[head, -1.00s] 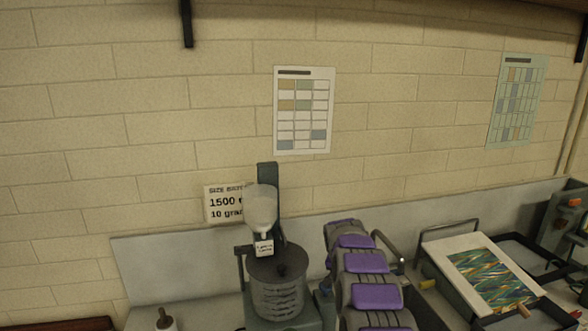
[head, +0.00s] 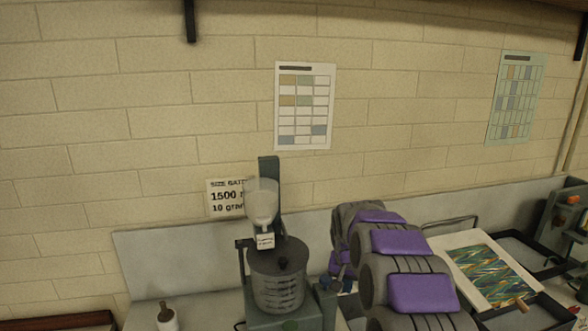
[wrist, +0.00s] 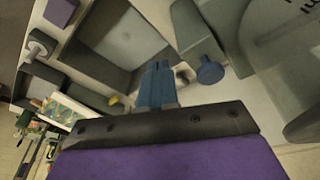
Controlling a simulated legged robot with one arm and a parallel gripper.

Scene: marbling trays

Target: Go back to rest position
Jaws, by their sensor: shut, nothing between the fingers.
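My gripper (wrist: 157,84) shows in the wrist view as two blue fingers side by side, shut with nothing between them. They point at a dark-rimmed tray (wrist: 92,60) with a plain grey inside; I cannot tell the distance. A round blue knob (wrist: 210,72) shows to the right of the fingers. In the head view my arm, with purple pads, fills the lower middle right, folded near the mixer. My fingers are mostly hidden there behind the arm.
The mixer (head: 278,283), with a hopper (head: 262,203) above it, stands left of my arm. A marbled sheet (head: 486,271) lies on a board to the right, near dark trays (head: 538,250). A white bottle (head: 167,319) stands at lower left. A sign (head: 224,198) is behind the hopper.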

